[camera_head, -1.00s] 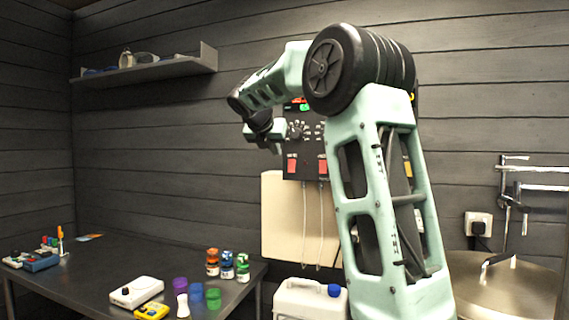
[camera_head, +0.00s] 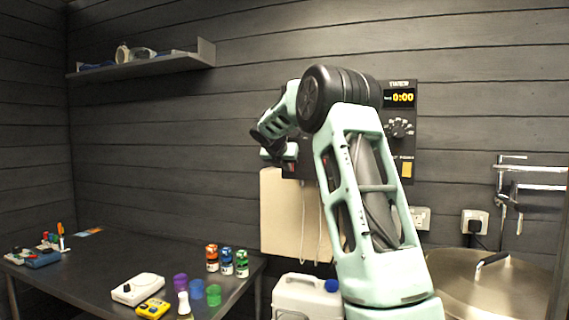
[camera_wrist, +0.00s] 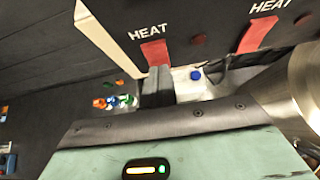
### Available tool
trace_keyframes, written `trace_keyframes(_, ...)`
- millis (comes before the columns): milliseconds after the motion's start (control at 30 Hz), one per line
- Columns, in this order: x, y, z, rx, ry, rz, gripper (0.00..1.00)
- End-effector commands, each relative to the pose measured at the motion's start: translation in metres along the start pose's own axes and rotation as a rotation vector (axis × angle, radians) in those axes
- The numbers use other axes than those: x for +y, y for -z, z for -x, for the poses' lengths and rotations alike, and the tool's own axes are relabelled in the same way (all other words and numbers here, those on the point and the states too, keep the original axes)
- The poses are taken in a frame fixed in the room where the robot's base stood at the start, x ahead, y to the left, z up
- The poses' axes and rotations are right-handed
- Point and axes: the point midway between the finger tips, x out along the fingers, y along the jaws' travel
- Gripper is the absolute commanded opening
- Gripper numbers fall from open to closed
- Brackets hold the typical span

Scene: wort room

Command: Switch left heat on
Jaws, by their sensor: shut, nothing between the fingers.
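The black control panel (camera_wrist: 210,12) fills the top of the wrist view, with two red switches labelled HEAT. The left heat switch (camera_wrist: 155,51) is just beyond my fingertips, and the right heat switch (camera_wrist: 257,34) is farther right. My gripper (camera_wrist: 158,72) is shut and empty, its dark fingers at the lower edge of the left switch. I cannot tell whether they touch it, or which way the switch is tipped.
A white canister (camera_head: 300,297) stands below. A dark table (camera_head: 85,270) with small items is at left, a metal kettle lid (camera_head: 500,290) at right.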

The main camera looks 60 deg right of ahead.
Motion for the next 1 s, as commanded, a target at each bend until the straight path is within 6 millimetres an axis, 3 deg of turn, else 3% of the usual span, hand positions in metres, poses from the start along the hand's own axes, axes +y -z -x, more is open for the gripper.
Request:
trace_keyframes(433, 0.001, 0.004, -0.006, -0.042, -0.001, 0.003, 0.00)
trace_keyframes(1000, 0.000, -0.013, 0.005, -0.040, 0.000, -0.001, 0.00)
